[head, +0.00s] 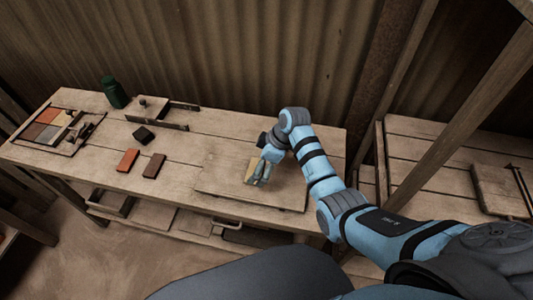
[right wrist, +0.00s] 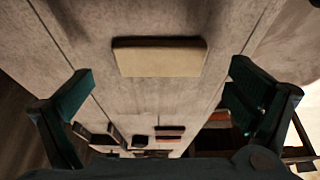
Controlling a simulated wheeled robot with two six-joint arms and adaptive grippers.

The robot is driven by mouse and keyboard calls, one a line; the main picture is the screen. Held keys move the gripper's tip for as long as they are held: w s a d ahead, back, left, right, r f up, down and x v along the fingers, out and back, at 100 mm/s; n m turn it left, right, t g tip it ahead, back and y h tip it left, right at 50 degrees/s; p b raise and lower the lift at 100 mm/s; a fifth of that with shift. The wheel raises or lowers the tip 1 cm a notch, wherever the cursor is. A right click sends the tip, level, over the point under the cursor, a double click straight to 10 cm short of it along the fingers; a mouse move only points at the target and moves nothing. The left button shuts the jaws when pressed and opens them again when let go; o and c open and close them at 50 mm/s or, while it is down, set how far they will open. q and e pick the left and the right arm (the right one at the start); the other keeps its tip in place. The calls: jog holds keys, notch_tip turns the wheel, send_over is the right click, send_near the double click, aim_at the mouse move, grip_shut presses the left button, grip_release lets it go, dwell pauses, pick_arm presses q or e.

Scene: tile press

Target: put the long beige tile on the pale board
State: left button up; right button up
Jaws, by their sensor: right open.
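The long beige tile (head: 250,170) lies flat on the pale board (head: 225,185), near the board's middle, partly hidden by my right gripper (head: 263,173). In the right wrist view the tile (right wrist: 160,58) lies alone on a pale surface, its long side running across the picture. My right gripper (right wrist: 161,74) is open there, one dark green finger at each side. The tile is ahead of the fingers, with a clear gap to each, and nothing is held. My left gripper is in neither view.
On the bench's left are a red tile (head: 127,160), a brown tile (head: 154,165), a black block (head: 144,135), a green jar (head: 114,92) and a tray of coloured tiles (head: 70,146). Dark rails (head: 160,121) stand behind. A second bench (head: 425,150) is at the right.

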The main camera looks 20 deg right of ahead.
jog(key=p+v, duration=0.1)
jog(key=v, duration=0.9)
